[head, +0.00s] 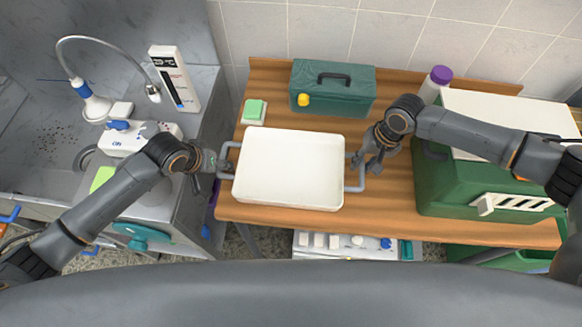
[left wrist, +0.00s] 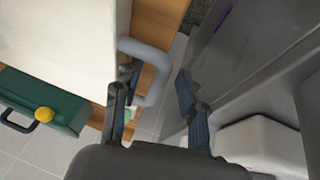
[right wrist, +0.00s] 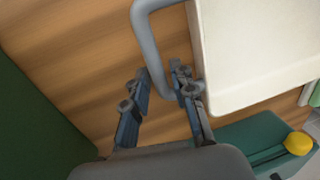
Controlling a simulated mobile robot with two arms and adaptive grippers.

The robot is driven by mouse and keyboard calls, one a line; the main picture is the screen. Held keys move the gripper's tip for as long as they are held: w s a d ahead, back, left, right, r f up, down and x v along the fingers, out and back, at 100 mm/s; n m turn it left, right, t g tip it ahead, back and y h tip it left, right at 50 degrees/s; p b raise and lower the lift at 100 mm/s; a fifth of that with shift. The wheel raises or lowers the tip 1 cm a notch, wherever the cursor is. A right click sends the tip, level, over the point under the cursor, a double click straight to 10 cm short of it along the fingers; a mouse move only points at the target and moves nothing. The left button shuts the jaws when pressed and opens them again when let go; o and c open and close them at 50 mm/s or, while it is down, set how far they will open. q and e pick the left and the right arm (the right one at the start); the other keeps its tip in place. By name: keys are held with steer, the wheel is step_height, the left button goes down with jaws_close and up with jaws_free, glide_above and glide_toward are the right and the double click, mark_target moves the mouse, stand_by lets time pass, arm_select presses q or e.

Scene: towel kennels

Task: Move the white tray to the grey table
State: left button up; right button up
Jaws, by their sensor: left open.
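The white tray (head: 290,168) lies flat on the wooden table (head: 392,215), with a grey loop handle at each short end. My left gripper (head: 222,163) is at the left handle (head: 227,147); in the left wrist view its open fingers (left wrist: 155,90) stand on either side of the handle bar (left wrist: 160,70). My right gripper (head: 366,162) is at the right handle (head: 355,187); in the right wrist view its fingers (right wrist: 158,90) are spread with the handle bar (right wrist: 148,45) between them. I cannot single out a grey table; a grey counter (head: 205,90) stands at the left.
A teal toolbox (head: 333,95), a green sponge (head: 254,110) and a purple-capped bottle (head: 436,84) stand behind the tray. A green crate (head: 450,190) is on the right. The left counter holds a white device (head: 140,138), a display panel (head: 174,78) and a sprayer hose.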

arm_select(q)
steer(key=shift+w+d+f, duration=0.1)
steer(key=shift+w+f, duration=0.1)
steer(key=shift+f, duration=0.4)
arm_select(e)
steer(key=shift+a+f, duration=0.15)
steer(key=shift+f, duration=0.45)
arm_select(q)
steer(key=c, duration=0.5)
arm_select(e)
steer(key=c, duration=0.5)
arm_select(q)
jaws_close()
arm_select(e)
jaws_close()
